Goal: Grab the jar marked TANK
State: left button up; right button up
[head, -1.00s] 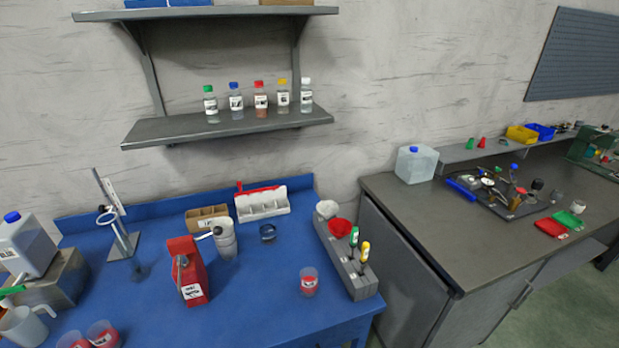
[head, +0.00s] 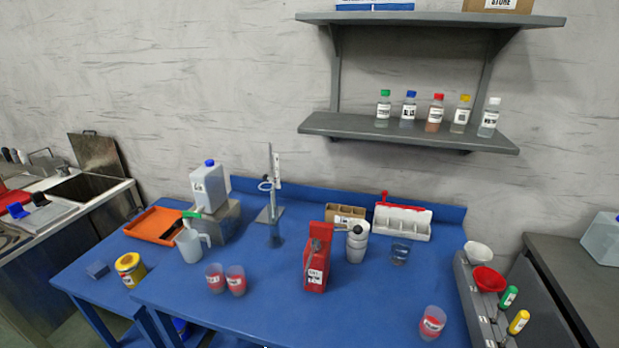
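I cannot read the word TANK on any label in the head view. Two clear jars with red contents and white labels, a left one (head: 215,278) and a right one (head: 236,281), stand side by side on the blue table (head: 200,310). A third similar jar (head: 432,322) stands alone near the front right of the table. A translucent jug with a blue cap (head: 209,187) and an unreadable label sits on a grey stand (head: 218,222). Neither of my grippers is in view.
A red labelled device (head: 317,262) stands mid-table beside a white cylinder (head: 356,243). Several capped bottles (head: 436,115) line the wall shelf (head: 400,132). An orange tray (head: 155,226) and yellow tin (head: 130,268) are at left. The table's front middle is clear.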

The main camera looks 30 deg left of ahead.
aim_at(235, 273)
jog(key=j+u, duration=0.1)
jog(key=u, duration=1.5)
